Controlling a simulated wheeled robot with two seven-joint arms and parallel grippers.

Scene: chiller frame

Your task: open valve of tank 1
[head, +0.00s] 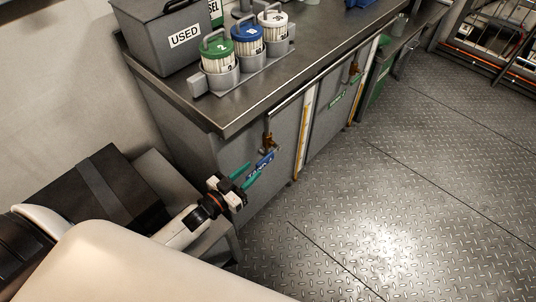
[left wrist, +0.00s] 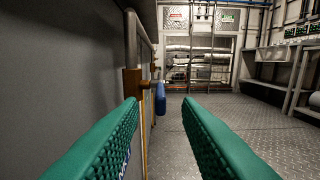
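A brass-coloured valve (head: 268,141) is on the front of the grey metal counter, with a blue piece (head: 264,160) just below it. In the left wrist view the valve (left wrist: 132,84) is beyond the left fingertip, and the blue piece (left wrist: 160,98) shows in the gap between the fingers. My left gripper (head: 252,174) has green ridged fingers. They are apart and empty in the left wrist view (left wrist: 160,98). The gripper is close in front of the valve, lower and to its left in the head view. Whether a finger touches the blue piece cannot be told. My right gripper is not in view.
A second valve (head: 354,70) is farther along the counter front (head: 190,125). A grey bin marked USED (head: 170,40) and green, blue and white lidded containers stand on top. The patterned metal floor (head: 390,190) is clear to the right.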

